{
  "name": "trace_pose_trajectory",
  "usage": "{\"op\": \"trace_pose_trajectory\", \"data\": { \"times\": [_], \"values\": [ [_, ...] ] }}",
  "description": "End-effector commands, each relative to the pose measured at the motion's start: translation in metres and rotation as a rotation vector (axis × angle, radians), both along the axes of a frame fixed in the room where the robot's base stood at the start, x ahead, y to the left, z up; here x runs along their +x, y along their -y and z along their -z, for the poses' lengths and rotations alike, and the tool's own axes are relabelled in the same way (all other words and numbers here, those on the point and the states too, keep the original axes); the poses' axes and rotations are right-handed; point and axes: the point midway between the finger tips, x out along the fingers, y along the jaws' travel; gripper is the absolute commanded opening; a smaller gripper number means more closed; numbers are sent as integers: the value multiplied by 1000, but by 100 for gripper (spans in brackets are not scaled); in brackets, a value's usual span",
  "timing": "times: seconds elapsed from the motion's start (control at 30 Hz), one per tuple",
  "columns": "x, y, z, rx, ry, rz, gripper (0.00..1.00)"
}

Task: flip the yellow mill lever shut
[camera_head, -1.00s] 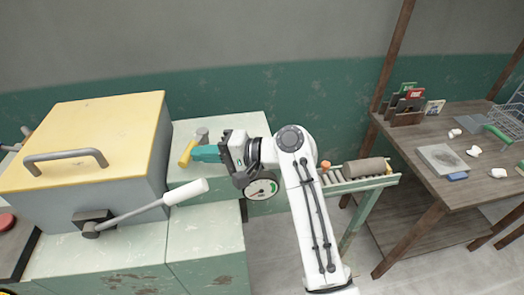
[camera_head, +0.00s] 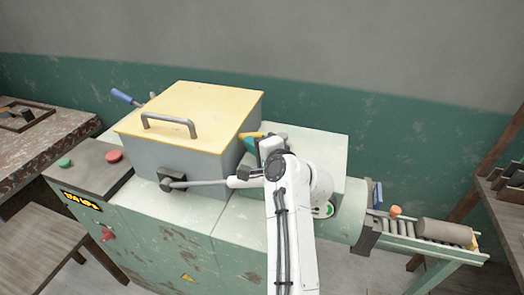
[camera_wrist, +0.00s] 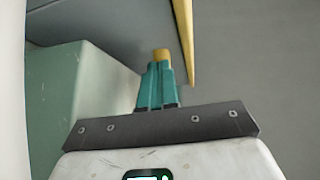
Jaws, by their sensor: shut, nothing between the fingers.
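The yellow mill lever (camera_head: 250,135) shows as a short yellow bar just right of the big box's lid, partly hidden by my arm. My gripper (camera_head: 249,145) has teal fingers and is shut and empty beside the lever, in the gap at the box's right side. In the wrist view my gripper's fingers (camera_wrist: 158,72) are together, and the yellow end of the lever (camera_wrist: 161,55) shows right at their tips. I cannot tell whether they touch. The lever's pivot is hidden.
The grey box with its yellow lid (camera_head: 205,110) stands close on the left; its lid edge (camera_wrist: 185,40) is near my fingers. A long grey lever (camera_head: 205,183) reaches across the box's front toward my wrist. A roller track (camera_head: 430,235) with a clay cylinder (camera_head: 445,232) lies right.

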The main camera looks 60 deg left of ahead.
Motion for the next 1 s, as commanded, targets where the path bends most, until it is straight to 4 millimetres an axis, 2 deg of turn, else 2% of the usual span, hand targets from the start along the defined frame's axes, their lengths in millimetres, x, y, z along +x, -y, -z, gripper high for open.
{"op": "trace_pose_trajectory", "data": {
  "times": [0.77,1.0],
  "values": [
    [0,-5,0,0,0,-1,0],
    [2,13,-3,2,-1,0,0]
  ]
}}
